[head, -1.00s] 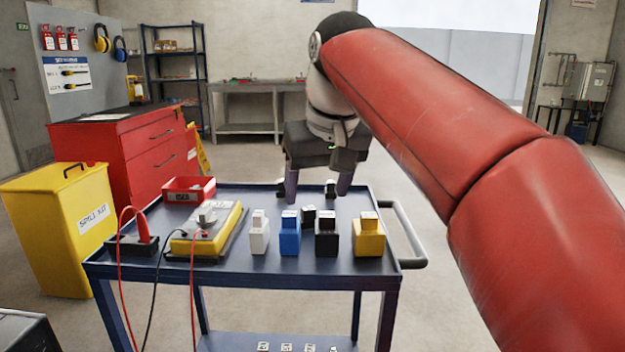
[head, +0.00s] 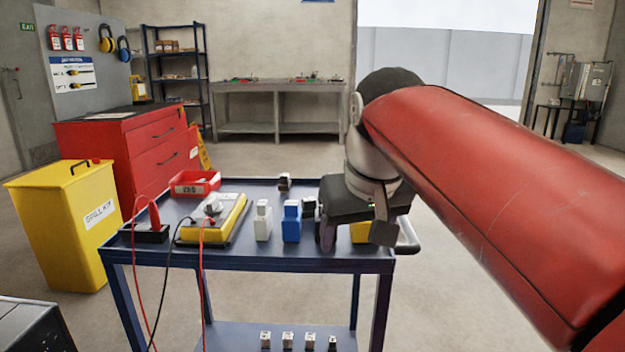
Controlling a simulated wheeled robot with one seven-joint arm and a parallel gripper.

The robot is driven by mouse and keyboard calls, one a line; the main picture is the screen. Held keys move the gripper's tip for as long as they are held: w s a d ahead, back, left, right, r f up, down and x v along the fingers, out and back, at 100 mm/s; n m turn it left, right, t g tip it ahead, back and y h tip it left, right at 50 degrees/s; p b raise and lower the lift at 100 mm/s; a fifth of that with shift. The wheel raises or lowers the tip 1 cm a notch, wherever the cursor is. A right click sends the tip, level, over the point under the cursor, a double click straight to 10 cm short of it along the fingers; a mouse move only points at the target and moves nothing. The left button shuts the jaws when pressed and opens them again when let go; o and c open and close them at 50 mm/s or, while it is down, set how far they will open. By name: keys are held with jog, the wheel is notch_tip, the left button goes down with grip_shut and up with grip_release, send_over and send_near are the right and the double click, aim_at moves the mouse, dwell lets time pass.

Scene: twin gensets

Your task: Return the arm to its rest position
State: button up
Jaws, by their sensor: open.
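My red arm (head: 490,180) reaches in from the right edge. My gripper (head: 355,240) is at the right end of the blue cart's top, fingers pointing down. It is open, and I see nothing held between its fingers. It hides the black block almost entirely and covers much of the yellow block (head: 360,233). A white block (head: 263,222) and a blue block (head: 291,222) stand to the left of it. I cannot tell whether the fingers touch any block.
The blue cart (head: 270,262) also carries a yellow meter (head: 213,222), a red bin (head: 194,184) and a black socket box with red and black leads. A small dark block (head: 285,181) stands at its back edge. A yellow spill bin (head: 70,225) and red cabinet (head: 130,150) stand left.

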jog(key=s+d+f+m, duration=0.1)
jog(key=s+d+f, duration=0.4)
jog(key=f, duration=0.3)
jog(key=shift+s+d+f+h, duration=0.2)
jog(key=shift+s+d+h, duration=0.1)
jog(key=shift+s, duration=0.6)
jog(key=shift+m+t, duration=0.4)
jog(key=shift+m, duration=0.5)
jog(key=s+d+f, duration=0.1)
jog(key=s+f, duration=0.1)
jog(key=f, duration=0.1)
jog(key=s+d+f, duration=0.1)
jog(key=s+f, duration=0.1)
jog(key=f, duration=0.2)
jog(key=s+d+f, duration=0.1)
jog(key=s+f, duration=0.2)
jog(key=shift+s+d+f, duration=0.1)
jog(key=shift+d+f, duration=0.25)
jog(key=shift+f, duration=0.05)
jog(key=c, duration=0.3)
jog(key=shift+f, duration=0.15)
jog(key=c, duration=0.4)
jog(key=shift+a, duration=0.15)
